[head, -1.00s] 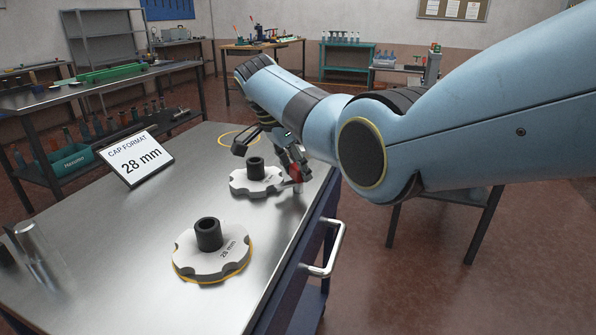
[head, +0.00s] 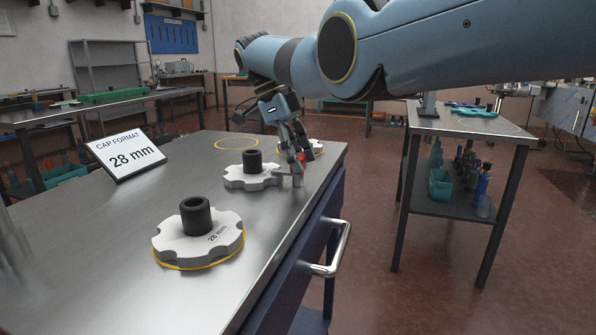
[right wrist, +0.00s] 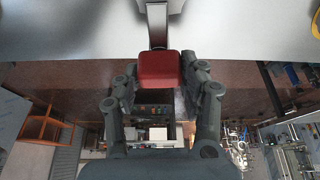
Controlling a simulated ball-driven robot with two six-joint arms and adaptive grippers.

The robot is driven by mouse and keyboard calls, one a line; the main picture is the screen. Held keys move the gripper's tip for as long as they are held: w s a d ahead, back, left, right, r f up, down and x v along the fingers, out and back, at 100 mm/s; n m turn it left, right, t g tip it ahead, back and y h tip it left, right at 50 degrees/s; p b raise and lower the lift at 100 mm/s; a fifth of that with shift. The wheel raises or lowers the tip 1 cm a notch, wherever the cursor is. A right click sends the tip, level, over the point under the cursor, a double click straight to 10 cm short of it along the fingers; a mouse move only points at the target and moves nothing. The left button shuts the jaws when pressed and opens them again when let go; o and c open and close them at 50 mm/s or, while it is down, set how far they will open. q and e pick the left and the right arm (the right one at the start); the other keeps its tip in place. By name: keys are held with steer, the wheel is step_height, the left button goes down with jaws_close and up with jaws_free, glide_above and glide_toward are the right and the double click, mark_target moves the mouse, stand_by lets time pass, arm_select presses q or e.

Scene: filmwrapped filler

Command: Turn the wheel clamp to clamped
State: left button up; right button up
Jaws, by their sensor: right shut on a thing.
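The wheel clamp shows as a red handle (right wrist: 159,70) on a grey metal arm (right wrist: 157,25) in the right wrist view. My right gripper (head: 298,162) is at the bench's right edge, with its fingers shut on the red handle, one finger on each side. In the head view the fingers hide most of the handle, and only a little red shows. A grey metal part (head: 291,180) is below the fingers, beside a white notched wheel (head: 250,180) with a black hub. Which setting the clamp is in cannot be told. My left gripper is not in view.
A nearer notched wheel marked 28 mm (head: 198,240) lies on the steel bench (head: 120,220). Another wheel (head: 316,147) is partly hidden behind the gripper. A cap format sign (head: 125,155) stands at the left. A drawer handle (head: 335,250) sticks out at the bench's right side.

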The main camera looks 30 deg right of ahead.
steer(key=shift+m+b, duration=0.4)
steer(key=shift+b, duration=0.1)
steer(key=o, duration=1.2)
steer(key=shift+c, duration=0.2)
